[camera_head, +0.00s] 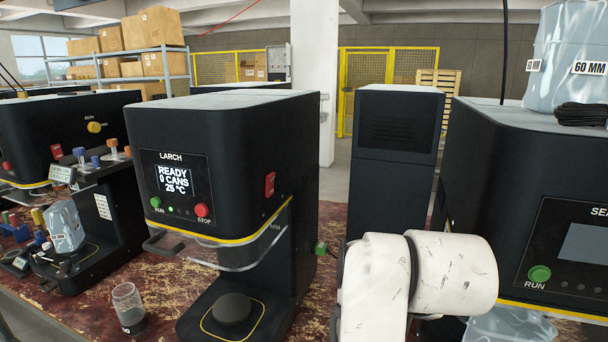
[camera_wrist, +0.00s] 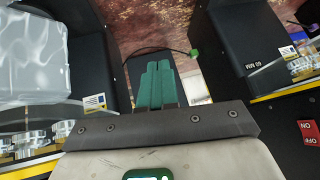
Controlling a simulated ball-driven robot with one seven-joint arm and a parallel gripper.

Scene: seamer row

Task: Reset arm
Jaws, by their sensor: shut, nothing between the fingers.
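My gripper (camera_wrist: 158,85) shows in the wrist view as green fingers close together, shut and empty. It points down into the gap between two black machines, above the worn red table. In the head view my white arm stands at the lower right, in front of the right-hand machine, and the fingers are hidden. The black LARCH machine (camera_head: 224,140) stands at the centre; its screen reads READY, 0 CANS, 25 °C. The right-hand black machine (camera_head: 520,170) has a green RUN button.
A clear cup (camera_head: 128,306) stands near the table's front, left of the LARCH machine's base. A wrapped 60 MM bundle (camera_head: 566,60) sits on the right machine. A green plug (camera_head: 321,248) on a cable lies near the gap, also in the wrist view (camera_wrist: 194,53). A black cabinet (camera_head: 397,130) stands behind.

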